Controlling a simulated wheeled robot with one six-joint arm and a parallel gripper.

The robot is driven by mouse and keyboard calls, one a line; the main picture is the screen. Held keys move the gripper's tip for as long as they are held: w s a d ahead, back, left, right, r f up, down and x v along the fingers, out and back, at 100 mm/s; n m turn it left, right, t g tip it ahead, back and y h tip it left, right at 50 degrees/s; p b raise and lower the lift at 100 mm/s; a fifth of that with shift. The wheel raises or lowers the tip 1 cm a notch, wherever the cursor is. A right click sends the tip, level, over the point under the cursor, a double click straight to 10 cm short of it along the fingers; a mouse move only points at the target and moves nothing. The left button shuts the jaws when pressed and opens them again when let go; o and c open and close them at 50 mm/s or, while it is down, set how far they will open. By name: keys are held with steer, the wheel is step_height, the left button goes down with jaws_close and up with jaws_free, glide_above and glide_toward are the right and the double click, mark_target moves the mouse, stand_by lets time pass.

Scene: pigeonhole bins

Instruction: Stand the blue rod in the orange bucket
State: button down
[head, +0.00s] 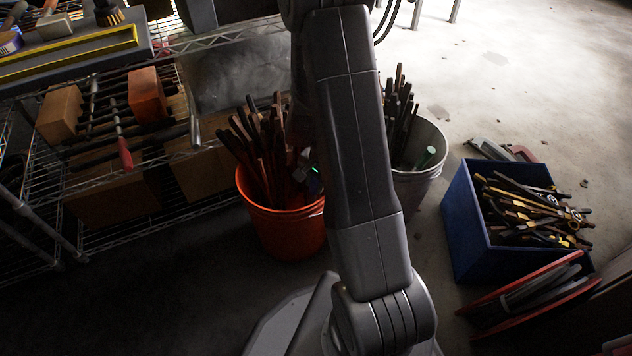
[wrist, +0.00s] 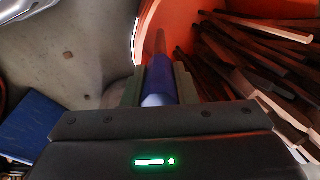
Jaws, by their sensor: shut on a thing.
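The orange bucket (head: 287,238) stands on the floor in the head view, with several dark wooden sticks (head: 262,150) leaning in its left part. In the wrist view the bucket's orange inner wall (wrist: 190,22) is just beyond my fingers. The blue rod (wrist: 158,88) is between the fingers of my gripper (wrist: 160,80), which is shut on it. The rod points away from the wrist camera towards the bucket's inside, beside the sticks. Its far end is hard to make out. In the head view my arm hides the rod and most of my gripper.
A blue crate (head: 465,215) of tools is further right. A wire shelf (head: 130,230) with boxes is at the left. Dark floor in front is clear.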

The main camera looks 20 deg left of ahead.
steer(key=shift+f, duration=0.25)
steer(key=shift+w+a+f+b, duration=0.1)
steer(key=shift+a+f+b, duration=0.05)
steer(key=shift+f+b, duration=0.35)
steer(key=shift+w+a+f+b, duration=0.1)
steer(key=shift+f+b, duration=0.3)
steer(key=shift+f, duration=0.2)
steer(key=c, duration=1.5)
jaws_free()
steer(key=o, duration=0.6)
steer(key=shift+r, duration=0.15)
steer(key=shift+s+d+r+p, duration=0.1)
steer(key=shift+d+r+p, duration=0.15)
steer(key=shift+r+p, duration=0.95)
steer(key=shift+s+d+r+p, duration=0.1)
steer(key=shift+d+r+p, duration=0.2)
steer(key=shift+r+p, duration=0.85)
steer(key=shift+d+r+p, duration=0.25)
steer(key=shift+r+p, duration=0.55)
steer(key=shift+r, duration=0.7)
